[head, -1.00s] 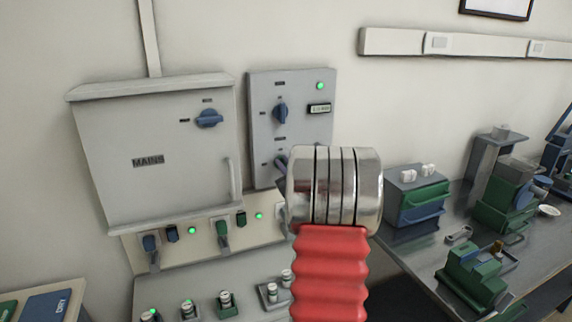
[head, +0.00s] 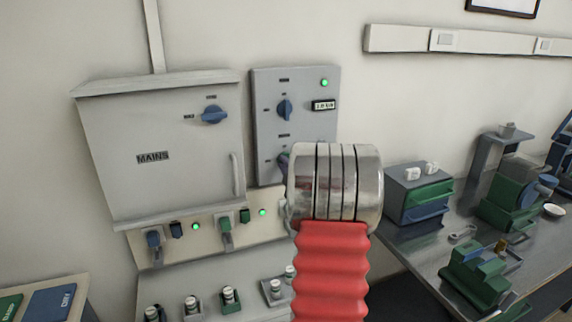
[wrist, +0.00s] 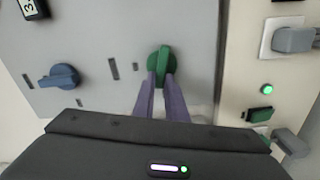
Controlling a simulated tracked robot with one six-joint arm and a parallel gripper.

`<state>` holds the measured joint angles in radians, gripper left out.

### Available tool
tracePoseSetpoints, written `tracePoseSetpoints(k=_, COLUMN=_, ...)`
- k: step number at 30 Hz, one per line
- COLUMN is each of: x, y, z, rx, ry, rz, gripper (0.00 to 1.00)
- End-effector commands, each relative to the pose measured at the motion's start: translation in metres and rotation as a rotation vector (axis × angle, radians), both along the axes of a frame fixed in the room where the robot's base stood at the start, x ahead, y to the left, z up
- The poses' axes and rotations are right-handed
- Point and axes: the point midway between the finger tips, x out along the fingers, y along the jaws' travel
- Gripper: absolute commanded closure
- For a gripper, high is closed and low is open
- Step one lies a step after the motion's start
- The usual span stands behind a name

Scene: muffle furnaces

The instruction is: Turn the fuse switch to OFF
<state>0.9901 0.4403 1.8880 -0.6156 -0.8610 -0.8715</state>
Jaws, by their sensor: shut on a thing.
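A green rotary knob (wrist: 161,62) sits on the grey switch panel (wrist: 120,30) in the wrist view. The two purple fingers of my gripper (wrist: 162,82) are closed around its handle, which points nearly straight up and down in that picture. A blue knob (wrist: 62,77) on the same panel stands to the left, apart from the fingers. In the head view the panel (head: 322,135) shows the blue knob (head: 285,110) above; my arm mostly hides the lower knob and my gripper. The labels are too small to tell which knob is the fuse switch.
A MAINS box (head: 150,180) with a blue handle (head: 214,115) hangs left of the panel. Below it a strip carries plugs and lit green lamps (head: 195,226). A workbench (head: 420,245) with green and blue devices stands at the right.

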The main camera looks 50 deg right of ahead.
Motion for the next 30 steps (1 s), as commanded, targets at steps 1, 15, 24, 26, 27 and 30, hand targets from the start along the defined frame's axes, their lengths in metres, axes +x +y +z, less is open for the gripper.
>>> tracePoseSetpoints(k=1, x=-0.0007, y=0.001, z=-0.0049, rx=-0.026, ry=0.024, rz=0.0, gripper=1.0)
tracePoseSetpoints(k=15, x=-0.0003, y=0.0019, z=-0.0108, rx=-0.224, ry=0.144, rz=0.002, gripper=1.0)
tracePoseSetpoints(k=24, x=-0.0003, y=0.0023, z=-0.0119, rx=-0.236, ry=0.154, rz=0.003, gripper=1.0)
tracePoseSetpoints(k=26, x=-0.0002, y=0.0023, z=-0.0121, rx=-0.236, ry=0.154, rz=0.003, gripper=1.0)
tracePoseSetpoints(k=27, x=-0.0002, y=0.0023, z=-0.0122, rx=-0.236, ry=0.154, rz=0.003, gripper=1.0)
tracePoseSetpoints(k=30, x=-0.0002, y=0.0024, z=-0.0124, rx=-0.235, ry=0.154, rz=0.003, gripper=0.86)
